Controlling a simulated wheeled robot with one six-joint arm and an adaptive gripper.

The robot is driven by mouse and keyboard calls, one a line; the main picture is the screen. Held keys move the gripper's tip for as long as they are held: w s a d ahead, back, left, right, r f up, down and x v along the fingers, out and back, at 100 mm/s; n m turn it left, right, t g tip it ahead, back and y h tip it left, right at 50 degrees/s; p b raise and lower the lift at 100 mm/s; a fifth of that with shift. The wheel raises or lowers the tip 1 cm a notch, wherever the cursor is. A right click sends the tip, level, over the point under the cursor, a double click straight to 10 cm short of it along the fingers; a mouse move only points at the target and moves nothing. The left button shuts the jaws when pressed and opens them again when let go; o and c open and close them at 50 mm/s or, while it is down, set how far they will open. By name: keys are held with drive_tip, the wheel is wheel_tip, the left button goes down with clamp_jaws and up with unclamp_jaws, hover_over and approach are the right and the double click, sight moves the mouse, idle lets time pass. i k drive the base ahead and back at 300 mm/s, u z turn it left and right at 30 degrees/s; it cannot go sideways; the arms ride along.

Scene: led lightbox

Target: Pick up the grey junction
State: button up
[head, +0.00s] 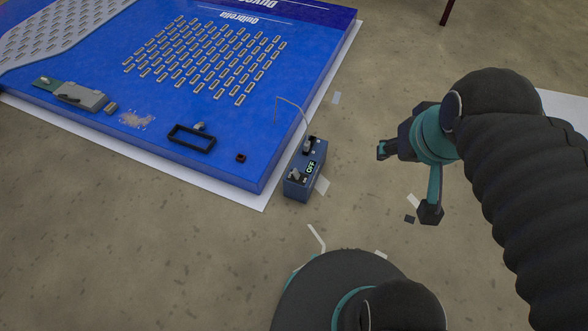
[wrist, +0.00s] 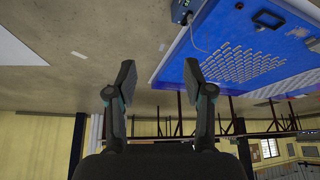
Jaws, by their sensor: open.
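A grey box-like part (head: 82,96) lies on the blue board (head: 225,150) near its left front edge, with a green piece at its left end. A smaller grey block (head: 111,108) lies just right of it. I cannot tell for sure which of these is the grey junction. My gripper (head: 408,181) is raised over the floor, well right of the board and far from both grey parts. In the wrist view my gripper (wrist: 160,76) has its two fingers wide apart with nothing between them. In that view the blue board (wrist: 215,85) is beyond the fingers, to the right.
A blue-grey switch box (head: 304,170) reading OFF stands by the board's right corner, with a thin wire rising from it. A black rectangular frame (head: 191,138) and a small dark red block (head: 241,158) lie on the board. Small scraps dot the floor, which is otherwise largely clear.

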sight(109, 109)
drive_tip(key=u, duration=2)
drive_tip(key=i, duration=1.75)
drive_tip(key=u, duration=0.45)
drive_tip(key=i, duration=0.65)
drive_tip(key=u, duration=0.1)
